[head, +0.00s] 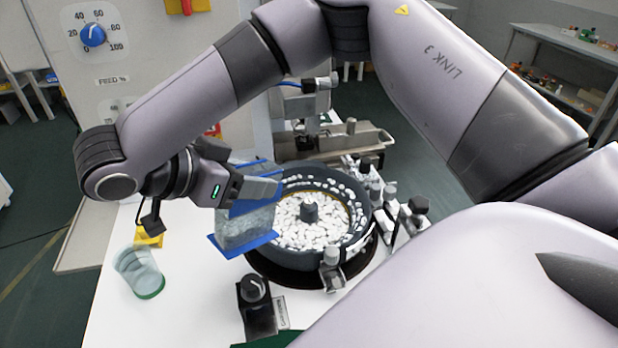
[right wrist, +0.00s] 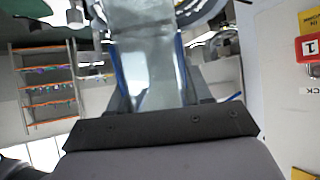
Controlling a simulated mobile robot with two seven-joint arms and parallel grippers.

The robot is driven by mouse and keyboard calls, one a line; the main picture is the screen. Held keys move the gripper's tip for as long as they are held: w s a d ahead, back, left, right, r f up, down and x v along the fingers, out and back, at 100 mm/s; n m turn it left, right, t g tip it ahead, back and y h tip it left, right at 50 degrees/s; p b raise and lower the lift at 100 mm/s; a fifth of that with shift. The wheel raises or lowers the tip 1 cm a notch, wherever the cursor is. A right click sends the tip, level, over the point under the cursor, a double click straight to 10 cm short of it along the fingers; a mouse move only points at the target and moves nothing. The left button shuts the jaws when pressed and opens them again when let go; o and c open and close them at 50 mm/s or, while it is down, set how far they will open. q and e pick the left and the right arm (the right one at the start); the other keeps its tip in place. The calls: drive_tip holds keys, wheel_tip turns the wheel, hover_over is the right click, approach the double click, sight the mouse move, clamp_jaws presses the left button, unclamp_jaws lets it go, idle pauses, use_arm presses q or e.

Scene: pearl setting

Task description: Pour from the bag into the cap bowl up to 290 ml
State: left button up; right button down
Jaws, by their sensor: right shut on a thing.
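The cap bowl (head: 290,262) is a dark round feeder bowl on the white table in the head view, with many white pieces on its floor and ledge and a knob in its centre. My right gripper (head: 262,190) is shut on the bag (head: 245,228), a clear bag with blue edges, at the bowl's left rim. The bag looks roughly upright and overlaps the rim in the picture; I cannot tell whether it touches. Its contents are hard to make out. The bag also shows in the right wrist view (right wrist: 148,70). My left gripper is out of view.
A feed dial panel (head: 92,36) rises behind. My right arm covers much of the view.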

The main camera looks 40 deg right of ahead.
drive_tip(key=shift+a+r+h, duration=0.25)
drive_tip(key=shift+a+h, duration=1)
drive_tip(key=shift+h, duration=0.25)
